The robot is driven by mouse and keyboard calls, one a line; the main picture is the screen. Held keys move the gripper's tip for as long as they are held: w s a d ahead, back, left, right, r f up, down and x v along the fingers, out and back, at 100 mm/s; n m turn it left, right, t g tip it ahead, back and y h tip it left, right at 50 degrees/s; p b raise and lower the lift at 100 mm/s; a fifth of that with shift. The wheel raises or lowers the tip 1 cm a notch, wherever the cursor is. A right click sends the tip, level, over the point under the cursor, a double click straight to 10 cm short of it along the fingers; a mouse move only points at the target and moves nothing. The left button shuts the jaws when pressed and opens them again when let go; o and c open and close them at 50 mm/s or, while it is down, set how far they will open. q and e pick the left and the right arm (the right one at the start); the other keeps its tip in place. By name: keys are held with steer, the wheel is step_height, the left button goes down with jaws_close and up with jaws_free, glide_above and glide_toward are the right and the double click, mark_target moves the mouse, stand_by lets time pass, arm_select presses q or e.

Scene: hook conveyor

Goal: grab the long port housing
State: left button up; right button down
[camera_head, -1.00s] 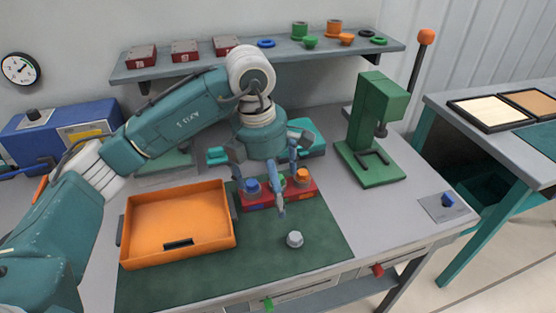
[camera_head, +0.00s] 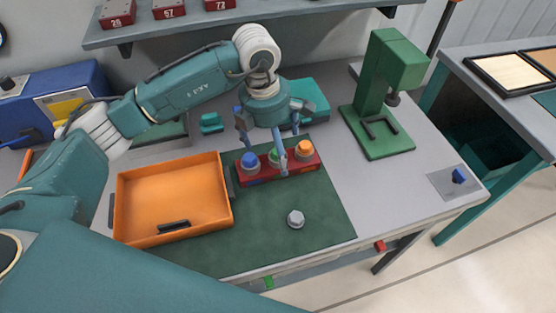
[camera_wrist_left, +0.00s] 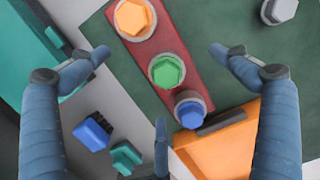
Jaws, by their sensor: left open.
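A long red block (camera_head: 267,178), which looks like the port housing, lies on the dark green mat. It carries a blue, a green and an orange cap in a row. My left gripper (camera_head: 272,145) is open over the block, with its fingers pointing down and partly covering it. In the left wrist view the red block (camera_wrist_left: 190,64) shows between the spread fingers, running diagonally, and they hold nothing. Its blue cap (camera_wrist_left: 190,115) is nearest the lower finger. I cannot tell whether any finger touches the block. My right gripper is not in view.
An orange tray (camera_head: 208,203) stands left of the block. A grey hex nut (camera_head: 296,218) lies on the mat in front. A green press (camera_head: 376,130) stands to the right, a teal case (camera_head: 308,95) behind. A small blue part (camera_wrist_left: 93,132) and green part (camera_wrist_left: 125,157) lie nearby.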

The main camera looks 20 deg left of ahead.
arm_select(q)
steer(key=shift+w+f+p, duration=0.2)
steer(key=shift+f+p, duration=0.25)
steer(key=shift+f, duration=1.35)
steer(key=c, duration=2.1)
steer(key=shift+o, duration=0.2)
steer(key=shift+w+d+r, duration=0.1)
steer(key=shift+w+r, duration=0.1)
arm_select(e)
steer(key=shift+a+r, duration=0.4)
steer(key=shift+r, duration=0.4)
